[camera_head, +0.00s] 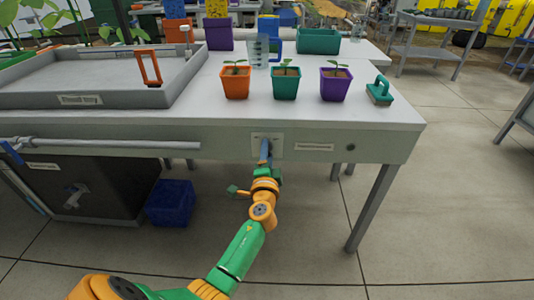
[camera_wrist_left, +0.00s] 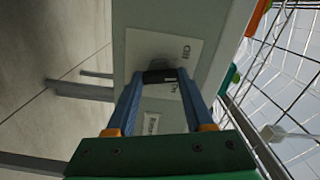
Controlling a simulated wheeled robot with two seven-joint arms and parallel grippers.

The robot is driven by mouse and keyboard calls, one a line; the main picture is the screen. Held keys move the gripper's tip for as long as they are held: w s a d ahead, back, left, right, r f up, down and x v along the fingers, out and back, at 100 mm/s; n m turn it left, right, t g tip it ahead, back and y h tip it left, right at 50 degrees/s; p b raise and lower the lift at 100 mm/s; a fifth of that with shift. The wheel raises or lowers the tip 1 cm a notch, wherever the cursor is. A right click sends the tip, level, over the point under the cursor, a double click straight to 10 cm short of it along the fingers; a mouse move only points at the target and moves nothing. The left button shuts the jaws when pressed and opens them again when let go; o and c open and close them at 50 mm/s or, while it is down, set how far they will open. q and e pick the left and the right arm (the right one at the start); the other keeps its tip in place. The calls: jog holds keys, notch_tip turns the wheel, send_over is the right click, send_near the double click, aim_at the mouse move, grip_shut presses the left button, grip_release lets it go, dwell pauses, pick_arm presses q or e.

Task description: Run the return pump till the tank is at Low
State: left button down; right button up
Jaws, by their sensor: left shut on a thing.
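A pale switch plate (camera_head: 275,137) is fixed to the front apron of the bench. My left gripper (camera_head: 265,152) reaches up to it from below. In the left wrist view, the blue fingers of my left gripper (camera_wrist_left: 160,85) are closed on a small black switch knob (camera_wrist_left: 160,76) on the switch plate (camera_wrist_left: 185,48). A dark tank (camera_head: 115,180) with a grey valve handle on its front stands under the bench at left. Its liquid level does not show, and I cannot read its label. My right gripper is not in view.
Orange, green and purple plant pots (camera_head: 335,88) stand near a green-handled tool (camera_head: 379,91). A blue crate (camera_head: 171,203) lies below.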

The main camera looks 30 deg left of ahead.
pick_arm(q)
jog(key=shift+f+m+p, duration=0.15)
jog(key=shift+m+p, duration=1.05)
jog(key=shift+m, duration=4.6)
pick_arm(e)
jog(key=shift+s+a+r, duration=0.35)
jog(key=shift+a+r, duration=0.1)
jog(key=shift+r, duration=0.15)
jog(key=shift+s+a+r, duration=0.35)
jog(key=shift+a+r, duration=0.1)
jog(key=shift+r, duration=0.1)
pick_arm(q)
jog(key=shift+m, duration=0.3)
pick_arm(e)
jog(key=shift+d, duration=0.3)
pick_arm(q)
jog(key=shift+c, duration=1.4)
grip_release()
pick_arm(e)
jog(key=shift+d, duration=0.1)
pick_arm(q)
jog(key=shift+s, duration=0.1)
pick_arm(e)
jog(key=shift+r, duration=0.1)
